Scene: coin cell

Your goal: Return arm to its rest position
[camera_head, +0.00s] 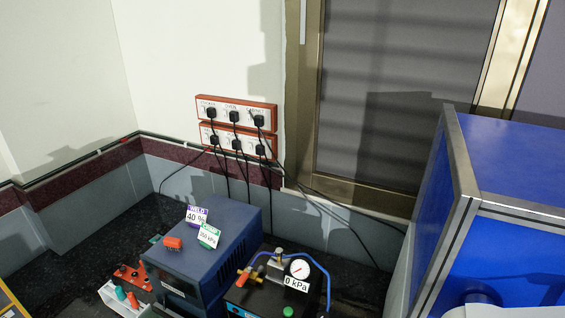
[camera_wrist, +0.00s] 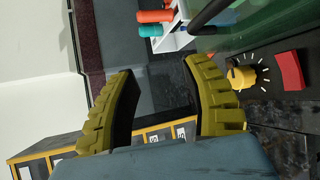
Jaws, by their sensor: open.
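My gripper (camera_wrist: 160,88) shows in the wrist view with its two yellow ridged fingers spread apart. It is open, and nothing is between the fingers. The gripper does not show in the head view. A pale rounded part at the bottom right edge of the head view may be part of my arm, but I cannot tell.
A blue box-shaped machine (camera_head: 190,255) stands on the dark counter beside a pump with a gauge (camera_head: 300,268) reading 0 kPa. A large blue framed cabinet (camera_head: 440,200) fills the right. A white rack (camera_wrist: 183,25) holds orange and teal items. Cables hang from wall sockets (camera_head: 236,112).

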